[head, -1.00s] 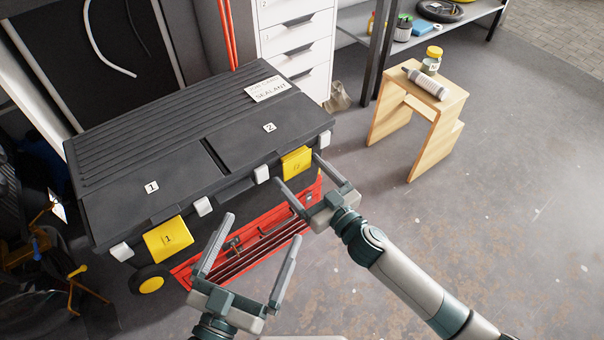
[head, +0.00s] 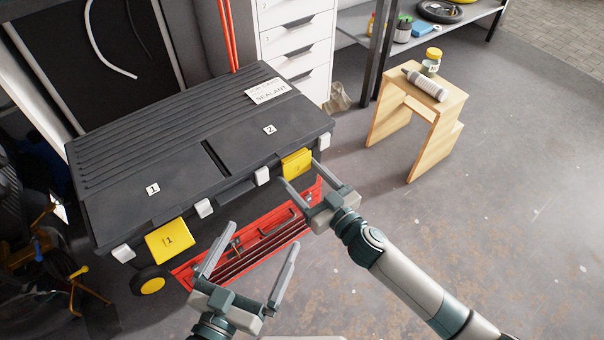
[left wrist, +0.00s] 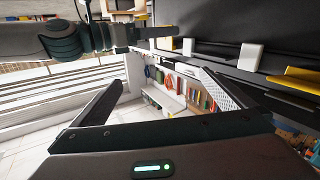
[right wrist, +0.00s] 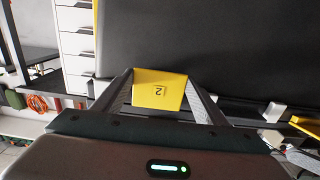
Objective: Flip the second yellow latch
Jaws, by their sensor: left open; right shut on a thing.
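The second yellow latch (head: 297,162), marked 2, is on the front edge of the black toolbox (head: 190,160). It shows upright between the fingers of my right gripper (head: 301,172), and large in the right wrist view (right wrist: 160,92). My right gripper is shut on this latch, one finger at each side. The first yellow latch (head: 170,240), marked 1, sits further left on the same edge. My left gripper (head: 263,235) is open and empty, in front of the toolbox and below its lid edge. The left wrist view shows its spread fingers with nothing between them.
White clips (head: 204,208) line the toolbox front. A red tray (head: 250,240) lies below it. A wooden stool (head: 448,105) with a grey tube (head: 427,84) and a yellow-lidded jar (head: 432,60) stands at the right. The floor right of my right arm is clear.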

